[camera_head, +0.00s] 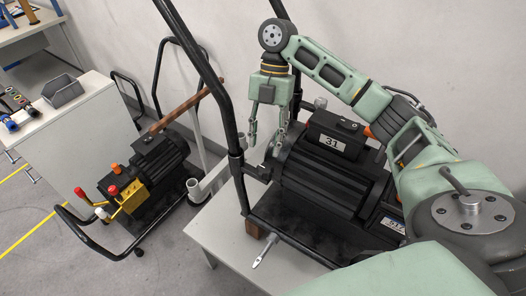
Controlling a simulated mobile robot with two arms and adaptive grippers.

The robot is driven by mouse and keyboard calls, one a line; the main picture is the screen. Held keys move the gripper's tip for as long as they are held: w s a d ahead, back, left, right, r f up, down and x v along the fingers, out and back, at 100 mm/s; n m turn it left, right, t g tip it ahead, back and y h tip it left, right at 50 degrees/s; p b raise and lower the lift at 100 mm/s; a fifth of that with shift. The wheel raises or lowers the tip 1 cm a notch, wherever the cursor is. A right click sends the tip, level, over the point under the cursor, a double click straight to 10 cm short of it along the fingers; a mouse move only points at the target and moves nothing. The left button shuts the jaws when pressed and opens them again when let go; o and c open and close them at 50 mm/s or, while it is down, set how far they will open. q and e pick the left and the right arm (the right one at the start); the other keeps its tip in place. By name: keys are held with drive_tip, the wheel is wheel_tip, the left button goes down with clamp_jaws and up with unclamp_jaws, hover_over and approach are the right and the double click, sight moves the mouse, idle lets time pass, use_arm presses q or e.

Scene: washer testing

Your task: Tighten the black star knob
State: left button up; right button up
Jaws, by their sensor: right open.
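My right gripper (265,146) points down beside the upright of a black tubular frame (239,186), at the left end of the black ribbed motor unit (325,180) marked 31. Its two fingers are apart, with nothing seen between them. I cannot clearly make out the black star knob. It may be among the dark fittings by the frame's upright, or hidden behind my fingers and arm. My left gripper is not in view.
The motor unit stands on a light table (225,232). A silver-tipped lever (264,250) sticks out at its front edge. A second machine with a yellow valve block (130,198) stands on the floor at left.

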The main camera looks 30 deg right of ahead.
sight(263, 166)
drive_tip(key=x, duration=0.3)
drive_tip(key=p+x, duration=0.1)
drive_tip(key=x, duration=0.1)
drive_tip(key=shift+s+a, duration=0.3)
drive_tip(key=shift+s, duration=0.05)
drive_tip(key=shift+f, duration=0.4)
drive_tip(key=shift+s+a+f, duration=0.1)
drive_tip(key=shift+a+f, duration=0.05)
drive_tip(key=shift+f, duration=0.1)
drive_tip(key=c, duration=1)
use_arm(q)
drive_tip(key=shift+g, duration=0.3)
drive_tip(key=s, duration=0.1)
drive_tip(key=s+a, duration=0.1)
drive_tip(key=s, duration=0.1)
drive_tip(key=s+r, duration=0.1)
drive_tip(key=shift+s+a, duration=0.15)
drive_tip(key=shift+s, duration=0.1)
use_arm(e)
drive_tip(key=shift+r, duration=0.1)
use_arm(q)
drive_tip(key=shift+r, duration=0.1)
